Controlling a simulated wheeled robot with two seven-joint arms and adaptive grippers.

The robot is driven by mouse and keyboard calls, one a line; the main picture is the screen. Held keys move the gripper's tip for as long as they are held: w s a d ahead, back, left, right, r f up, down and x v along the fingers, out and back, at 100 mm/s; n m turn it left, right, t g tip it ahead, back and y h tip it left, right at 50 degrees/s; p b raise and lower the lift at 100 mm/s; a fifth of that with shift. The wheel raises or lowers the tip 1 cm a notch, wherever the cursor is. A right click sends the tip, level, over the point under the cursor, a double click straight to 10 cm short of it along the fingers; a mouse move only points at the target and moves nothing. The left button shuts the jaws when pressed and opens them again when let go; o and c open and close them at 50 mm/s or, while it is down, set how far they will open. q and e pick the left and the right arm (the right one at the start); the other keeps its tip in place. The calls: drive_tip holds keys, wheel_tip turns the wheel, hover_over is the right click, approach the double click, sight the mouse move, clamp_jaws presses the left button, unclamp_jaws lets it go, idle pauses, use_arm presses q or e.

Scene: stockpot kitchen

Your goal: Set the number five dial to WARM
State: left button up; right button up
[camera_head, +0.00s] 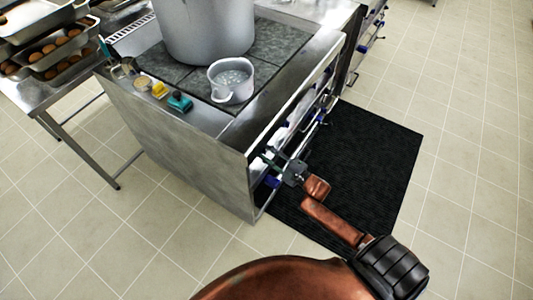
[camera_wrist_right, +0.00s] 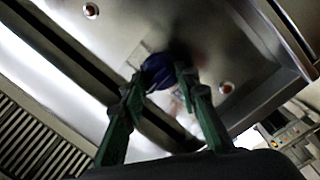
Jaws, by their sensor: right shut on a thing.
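Blue dials sit along the front of the steel stove (camera_head: 180,150); one blue knob (camera_head: 271,182) shows near its near corner in the head view. My right gripper (camera_head: 268,160) reaches the stove front from the right. In the right wrist view, its green fingers (camera_wrist_right: 158,78) are closed on the sides of a blue dial (camera_wrist_right: 157,70) on the steel panel. The dial's number, its pointer and the WARM mark cannot be read. My left gripper is not in view.
A large stockpot (camera_head: 205,30) and a small pot (camera_head: 231,80) stand on the stove top. A black mat (camera_head: 365,160) lies on the floor in front. Trays of rolls (camera_head: 55,50) stand on a table at the upper left. Tiled floor is clear at right.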

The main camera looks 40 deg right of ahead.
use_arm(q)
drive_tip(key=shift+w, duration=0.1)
use_arm(e)
drive_tip(key=c, duration=0.4)
drive_tip(key=shift+c, duration=0.2)
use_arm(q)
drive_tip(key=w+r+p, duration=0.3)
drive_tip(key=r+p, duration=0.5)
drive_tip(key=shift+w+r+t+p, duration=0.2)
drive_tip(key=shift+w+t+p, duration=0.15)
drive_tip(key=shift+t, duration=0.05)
use_arm(e)
drive_tip(key=shift+r+m+g+y, duration=0.15)
drive_tip(key=shift+m+g, duration=0.2)
drive_tip(key=shift+m, duration=2.15)
drive_tip(key=shift+m+g+y, duration=0.15)
drive_tip(key=shift+m+g, duration=0.2)
drive_tip(key=shift+m, duration=2.15)
